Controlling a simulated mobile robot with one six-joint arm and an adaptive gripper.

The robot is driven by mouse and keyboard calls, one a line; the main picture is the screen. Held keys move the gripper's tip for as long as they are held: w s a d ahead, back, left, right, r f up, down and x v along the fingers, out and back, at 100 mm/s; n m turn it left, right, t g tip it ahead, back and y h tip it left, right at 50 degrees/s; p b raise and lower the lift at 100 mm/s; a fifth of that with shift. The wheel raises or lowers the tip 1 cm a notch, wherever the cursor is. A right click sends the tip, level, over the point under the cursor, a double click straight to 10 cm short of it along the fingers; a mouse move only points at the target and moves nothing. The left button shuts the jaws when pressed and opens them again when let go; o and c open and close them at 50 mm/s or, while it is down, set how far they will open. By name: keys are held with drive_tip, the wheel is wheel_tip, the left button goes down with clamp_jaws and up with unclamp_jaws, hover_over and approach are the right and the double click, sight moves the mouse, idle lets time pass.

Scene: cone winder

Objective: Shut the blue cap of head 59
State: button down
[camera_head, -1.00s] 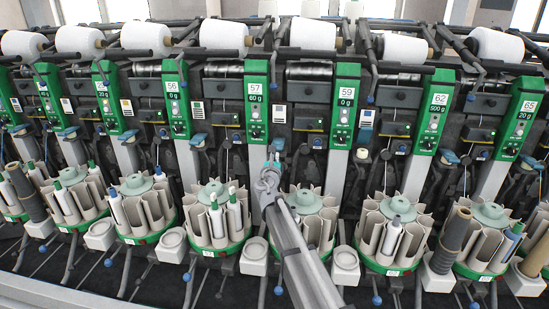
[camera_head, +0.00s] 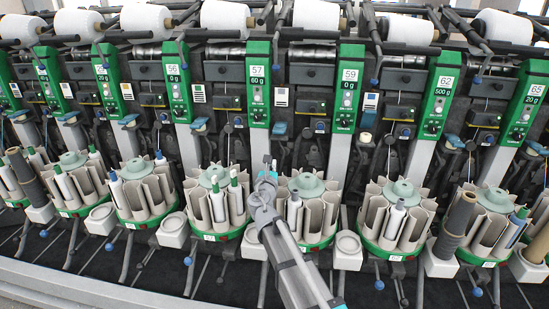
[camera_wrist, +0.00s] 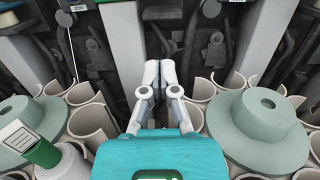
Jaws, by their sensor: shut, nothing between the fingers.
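Head 59 carries a green panel (camera_head: 348,88) numbered 59, right of centre in the head view. Below and right of it, where neighbouring heads show a blue cap, a pale round piece (camera_head: 366,137) shows. My gripper (camera_head: 268,162) is left of and below that spot, in front of the gap between heads 57 and 59. In the wrist view its fingers (camera_wrist: 158,72) are together and empty, between two bobbin magazines.
The magazine under head 59 (camera_head: 307,185) and its left neighbour (camera_head: 215,178) stand close to my gripper. Head 57's blue cap (camera_head: 279,128) lies down. Upright grey posts and dark machine parts stand behind. The dark floor strip in front is clear apart from rods.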

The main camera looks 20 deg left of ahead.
drive_tip(key=r+v, duration=0.1)
drive_tip(key=v, duration=0.8)
drive_tip(key=shift+s+d, duration=0.1)
drive_tip(key=shift+f, duration=0.1)
